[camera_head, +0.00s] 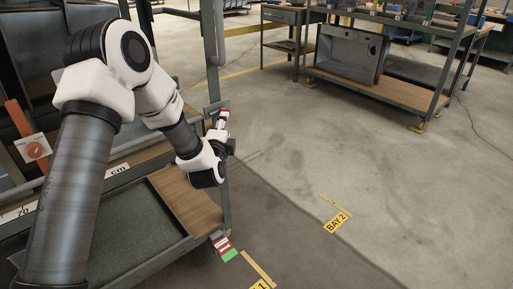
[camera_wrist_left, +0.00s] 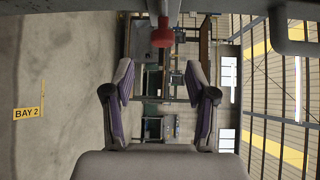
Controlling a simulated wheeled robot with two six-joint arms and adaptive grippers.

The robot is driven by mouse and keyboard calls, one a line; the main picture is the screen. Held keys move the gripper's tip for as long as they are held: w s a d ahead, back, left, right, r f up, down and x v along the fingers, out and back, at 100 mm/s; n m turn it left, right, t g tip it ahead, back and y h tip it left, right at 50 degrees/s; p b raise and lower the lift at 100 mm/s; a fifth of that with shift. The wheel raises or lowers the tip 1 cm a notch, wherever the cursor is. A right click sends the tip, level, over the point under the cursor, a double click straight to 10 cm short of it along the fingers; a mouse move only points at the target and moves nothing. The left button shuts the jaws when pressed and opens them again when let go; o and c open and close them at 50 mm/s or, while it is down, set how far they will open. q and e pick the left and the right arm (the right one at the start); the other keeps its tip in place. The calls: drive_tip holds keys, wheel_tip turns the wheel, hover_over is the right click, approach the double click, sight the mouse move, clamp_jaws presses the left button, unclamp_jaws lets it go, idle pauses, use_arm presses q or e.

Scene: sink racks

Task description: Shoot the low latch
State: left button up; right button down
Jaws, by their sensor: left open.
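A low latch (camera_head: 222,246), with red, white and green bands, sits at the foot of the near rack's corner post. Its bolt is too small to make out. My left gripper (camera_head: 222,122) is well above it, beside the same post, at a grey bracket with a red part (camera_head: 225,111). In the left wrist view my left gripper (camera_wrist_left: 161,92) is open, with nothing between its two purple-lined fingers. A red knob (camera_wrist_left: 162,34) on a grey bar shows ahead, off to the top of that view. My right gripper is in neither view.
The near rack (camera_head: 190,205) has a wooden shelf and a green tray panel. An orange-handled item with a white tag (camera_head: 33,148) hangs at left. A far rack (camera_head: 400,90) holds a grey sink (camera_head: 348,53). The floor by the BAY 2 sign (camera_head: 336,221) is clear.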

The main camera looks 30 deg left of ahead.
use_arm(q)
drive_tip(key=shift+n, duration=0.3)
drive_tip(key=b+x, duration=0.1)
drive_tip(key=x, duration=0.3)
drive_tip(key=b+x, duration=0.1)
drive_tip(key=x, duration=0.3)
drive_tip(key=shift+s+a, duration=0.2)
drive_tip(key=shift+a, duration=0.2)
drive_tip(key=shift+s+r, duration=0.1)
drive_tip(key=shift+r, duration=0.05)
clamp_jaws()
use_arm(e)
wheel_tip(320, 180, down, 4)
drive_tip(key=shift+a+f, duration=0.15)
